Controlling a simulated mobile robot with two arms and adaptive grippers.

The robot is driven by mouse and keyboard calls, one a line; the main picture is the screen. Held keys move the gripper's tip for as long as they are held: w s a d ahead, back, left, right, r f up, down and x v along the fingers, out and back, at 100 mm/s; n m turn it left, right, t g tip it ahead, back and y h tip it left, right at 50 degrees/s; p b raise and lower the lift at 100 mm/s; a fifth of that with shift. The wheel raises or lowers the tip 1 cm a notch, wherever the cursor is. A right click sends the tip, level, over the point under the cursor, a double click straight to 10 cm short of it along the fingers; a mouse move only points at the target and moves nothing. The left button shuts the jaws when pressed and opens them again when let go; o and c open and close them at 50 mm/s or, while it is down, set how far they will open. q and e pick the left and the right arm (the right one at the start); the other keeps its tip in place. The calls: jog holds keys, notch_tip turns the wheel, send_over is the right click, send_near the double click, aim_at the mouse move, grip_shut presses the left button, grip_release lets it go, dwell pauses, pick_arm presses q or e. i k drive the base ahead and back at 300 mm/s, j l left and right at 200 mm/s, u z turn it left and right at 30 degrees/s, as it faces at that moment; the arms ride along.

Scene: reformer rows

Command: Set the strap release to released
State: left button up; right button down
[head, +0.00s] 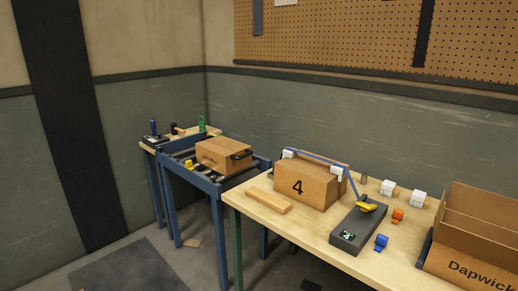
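A dark grey device (352,229) lies on the wooden workbench, with a yellow lever (366,207) at its far end and a small green-marked panel (348,235) at its near end. I take this device to be the strap release. A blue strap (352,184) runs from its far end up to and over the cardboard box marked 4 (312,190). White pieces (337,173) sit on the box's top edges under the strap. The strap looks taut. The lever's exact setting is too small to tell. Neither of my grippers is in view.
An orange item (397,215), a blue item (381,242) and white blocks (388,187) stand right of the device. A large open carton (470,240) is at the right. A wooden bar (268,200) lies at the left. Behind, a blue roller table (215,182) carries a box (223,157).

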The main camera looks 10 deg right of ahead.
aim_at(397, 215)
jog(key=z, duration=1.25)
jog(key=i+j+z, duration=0.1)
jog(key=j, duration=0.25)
jog(key=i+j, duration=0.2)
jog(key=j, duration=0.15)
jog(key=i+j+z, duration=0.15)
jog(key=j, duration=0.2)
jog(key=i+j, duration=0.15)
jog(key=j, duration=0.25)
jog(key=i+j+z, duration=0.15)
jog(key=j, duration=0.2)
jog(key=i+j, duration=0.1)
jog(key=j, duration=0.3)
jog(key=i+z, duration=0.05)
